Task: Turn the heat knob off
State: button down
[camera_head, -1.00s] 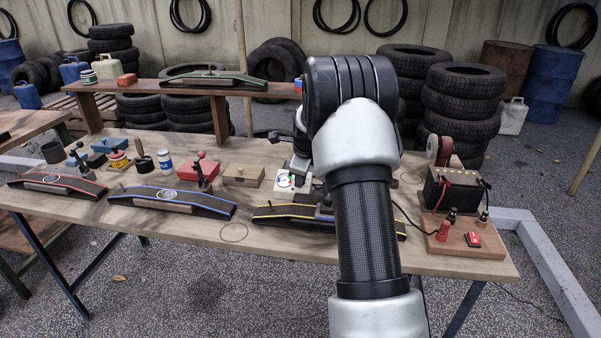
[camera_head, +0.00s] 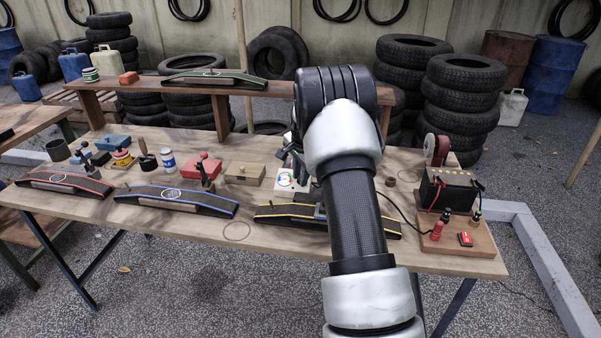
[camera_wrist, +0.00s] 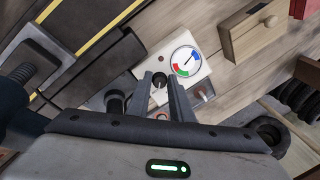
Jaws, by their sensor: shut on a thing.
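A white box with a round dial gauge (camera_wrist: 186,60) of red, green and blue bands shows in the wrist view, with its needle pointing to the upper right of the picture. A dark heat knob (camera_wrist: 158,84) sits on the box beside the gauge. My gripper (camera_wrist: 162,82) has a finger on each side of the knob and is shut on it. In the head view the white box (camera_head: 285,180) stands behind the yellow-edged ramp. There my arm hides most of the gripper and the knob.
The yellow-edged ramp (camera_head: 285,212) lies in front of the box on the table. A wooden drawer box (camera_head: 245,174) and a red box (camera_head: 204,168) stand to its left. A battery board (camera_head: 462,238) is at the right.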

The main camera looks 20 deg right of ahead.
jog(key=n+p, duration=0.1)
jog(key=n, duration=0.3)
jog(key=shift+w+n+g+h+p, duration=0.1)
jog(key=shift+n+g+h+p, duration=0.35)
jog(key=shift+n, duration=1.65)
jog(key=c, duration=1.6)
grip_release()
jog(key=p+v, duration=0.1)
jog(key=v, duration=1.6)
jog(key=shift+r+p, duration=0.25)
jog(key=shift+p, duration=0.15)
